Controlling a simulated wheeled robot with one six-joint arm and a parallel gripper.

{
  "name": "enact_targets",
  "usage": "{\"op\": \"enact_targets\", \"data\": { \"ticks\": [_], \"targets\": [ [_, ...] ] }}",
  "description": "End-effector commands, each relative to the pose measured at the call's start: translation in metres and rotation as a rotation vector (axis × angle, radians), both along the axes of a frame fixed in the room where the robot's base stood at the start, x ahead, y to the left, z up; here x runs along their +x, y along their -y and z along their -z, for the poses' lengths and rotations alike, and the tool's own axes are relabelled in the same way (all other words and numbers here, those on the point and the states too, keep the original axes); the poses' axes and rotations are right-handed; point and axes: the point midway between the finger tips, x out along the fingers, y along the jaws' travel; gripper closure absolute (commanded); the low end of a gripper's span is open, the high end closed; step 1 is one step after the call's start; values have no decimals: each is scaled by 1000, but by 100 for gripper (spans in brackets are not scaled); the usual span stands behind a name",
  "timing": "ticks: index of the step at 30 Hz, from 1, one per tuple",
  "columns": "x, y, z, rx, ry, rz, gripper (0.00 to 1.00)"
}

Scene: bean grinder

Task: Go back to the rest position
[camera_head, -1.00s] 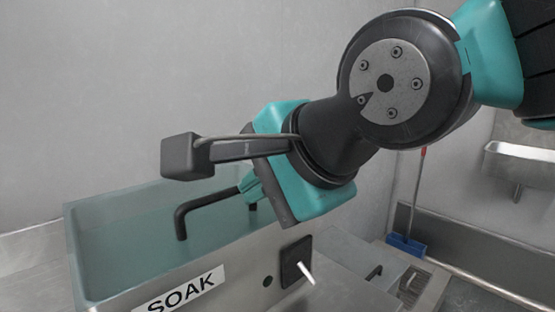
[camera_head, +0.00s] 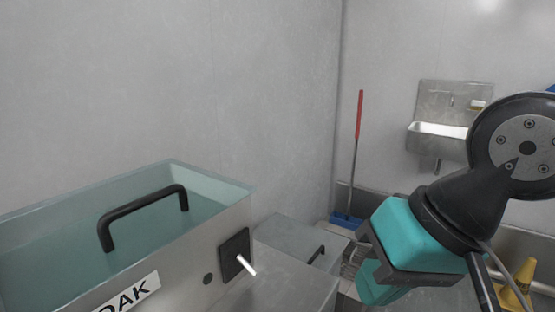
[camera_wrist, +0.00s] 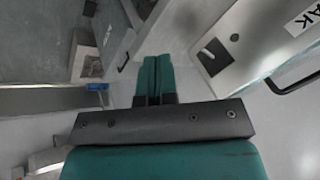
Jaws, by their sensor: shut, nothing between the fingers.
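My gripper (camera_wrist: 157,64) is shut and empty, its two teal fingers side by side in the wrist view. In the head view my teal gripper body (camera_head: 415,240) is at the lower right, to the right of the steel soak unit (camera_head: 180,280) and apart from it. Its fingers are hard to make out there.
The soak unit has a clear lid, a black handle (camera_head: 145,205) and a black switch plate with a white lever (camera_head: 246,265). A broom (camera_head: 357,125) with a blue head, a wall sink (camera_head: 440,135) and a yellow object (camera_head: 520,280) stand beyond.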

Motion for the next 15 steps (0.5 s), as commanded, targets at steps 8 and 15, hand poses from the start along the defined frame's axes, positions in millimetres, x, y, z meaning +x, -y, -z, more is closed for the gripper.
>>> {"op": "enact_targets", "data": {
  "ticks": [8,15],
  "targets": [
    [-33,51,39,-85,-50,-398,100],
    [-35,49,-30,-86,-44,-424,100]
  ]
}}
